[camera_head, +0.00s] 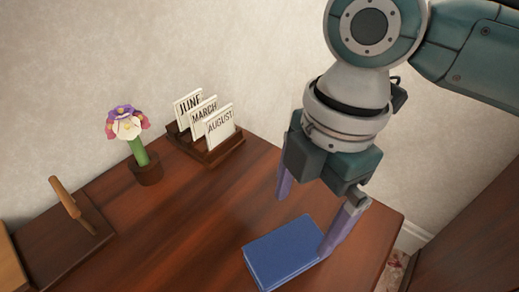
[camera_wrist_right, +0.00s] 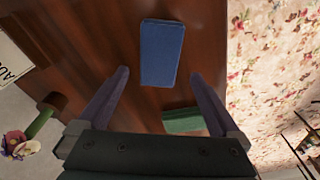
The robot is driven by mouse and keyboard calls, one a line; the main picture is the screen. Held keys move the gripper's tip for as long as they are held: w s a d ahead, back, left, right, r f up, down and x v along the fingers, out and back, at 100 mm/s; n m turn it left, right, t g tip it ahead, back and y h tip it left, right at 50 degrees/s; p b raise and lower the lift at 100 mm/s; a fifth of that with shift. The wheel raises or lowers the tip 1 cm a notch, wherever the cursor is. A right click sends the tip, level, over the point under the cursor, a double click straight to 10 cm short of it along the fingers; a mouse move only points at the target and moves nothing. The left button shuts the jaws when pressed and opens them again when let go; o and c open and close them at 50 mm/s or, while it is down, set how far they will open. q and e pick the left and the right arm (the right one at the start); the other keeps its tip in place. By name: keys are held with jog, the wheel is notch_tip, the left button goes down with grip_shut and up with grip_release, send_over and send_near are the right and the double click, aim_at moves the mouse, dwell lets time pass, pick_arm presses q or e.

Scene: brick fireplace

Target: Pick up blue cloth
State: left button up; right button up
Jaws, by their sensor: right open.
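The blue cloth (camera_head: 283,252) is a folded, flat rectangle lying on the brown wooden table, near its front right part in the head view. In the right wrist view the cloth (camera_wrist_right: 162,53) lies ahead of the fingertips, roughly between their lines. My right gripper (camera_head: 305,215) is open and empty, with its purple fingers pointing down above the table. One finger overlaps the cloth's right edge in the head view; I cannot tell if it touches. In the right wrist view the open fingers (camera_wrist_right: 160,74) stand apart. My left gripper is not in view.
The table (camera_head: 190,215) holds a flower in a small pot (camera_head: 147,172) and a wooden rack (camera_head: 213,153) with month cards at the back. A wooden piece with an upright handle (camera_head: 67,200) is at left. A green item (camera_wrist_right: 184,120) lies near the cloth.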

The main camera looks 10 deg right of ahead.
aim_at(289, 247)
jog(key=f, duration=0.2)
jog(key=f+b, duration=0.1)
jog(key=f, duration=0.2)
jog(key=a+f, duration=0.1)
jog(key=f, duration=0.1)
jog(key=shift+s+f+b, duration=0.25)
jog(key=shift+f+b, duration=0.05)
jog(key=shift+f, duration=0.1)
jog(key=c, duration=1.1)
jog(key=shift+c, duration=0.2)
jog(key=shift+r, duration=0.15)
